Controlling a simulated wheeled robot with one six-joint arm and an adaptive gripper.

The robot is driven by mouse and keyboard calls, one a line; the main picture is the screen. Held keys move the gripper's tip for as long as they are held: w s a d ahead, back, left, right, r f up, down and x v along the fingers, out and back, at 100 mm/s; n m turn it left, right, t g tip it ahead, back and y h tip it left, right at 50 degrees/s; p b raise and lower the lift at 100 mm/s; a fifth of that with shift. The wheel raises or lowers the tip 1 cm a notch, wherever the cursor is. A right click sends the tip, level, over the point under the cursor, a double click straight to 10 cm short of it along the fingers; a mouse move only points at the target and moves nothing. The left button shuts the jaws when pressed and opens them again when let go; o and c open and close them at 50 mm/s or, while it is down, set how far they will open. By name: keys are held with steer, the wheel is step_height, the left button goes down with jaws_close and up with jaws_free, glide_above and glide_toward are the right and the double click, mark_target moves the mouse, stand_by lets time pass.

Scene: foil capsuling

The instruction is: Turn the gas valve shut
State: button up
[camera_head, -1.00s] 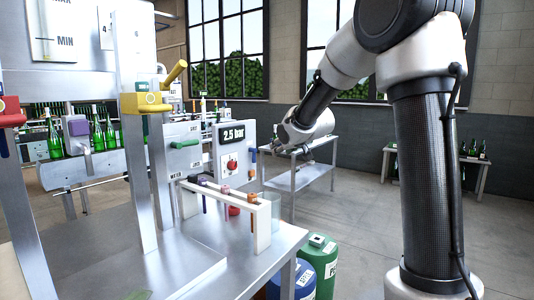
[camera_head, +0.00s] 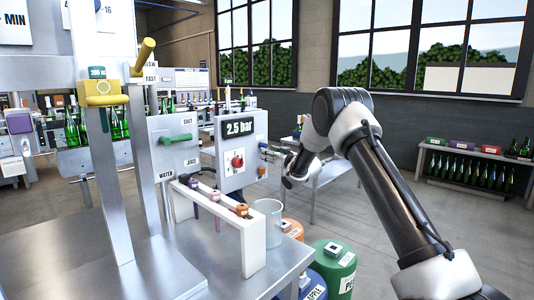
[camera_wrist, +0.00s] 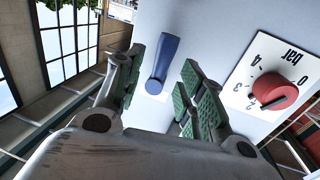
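A blue lever handle (camera_wrist: 162,64) sticks out from the pale panel in the wrist view, and no label shows on it. My gripper (camera_wrist: 160,72) is open, with its green-padded fingers on either side of the handle. I see gaps on both sides and no clear contact. In the head view my gripper (camera_head: 276,154) is at the right side of the grey box with the 2.5 bar display (camera_head: 240,127). A red knob on a bar dial (camera_head: 237,161) is on the box front; the knob also shows right of my fingers in the wrist view (camera_wrist: 274,91).
A green handle (camera_head: 177,138) is on the neighbouring panel. A bottle shelf (camera_head: 468,168) is at far right.

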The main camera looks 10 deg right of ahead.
steer(key=shift+x, duration=1.5)
steer(key=c, duration=0.9)
steer(key=shift+o, duration=0.2)
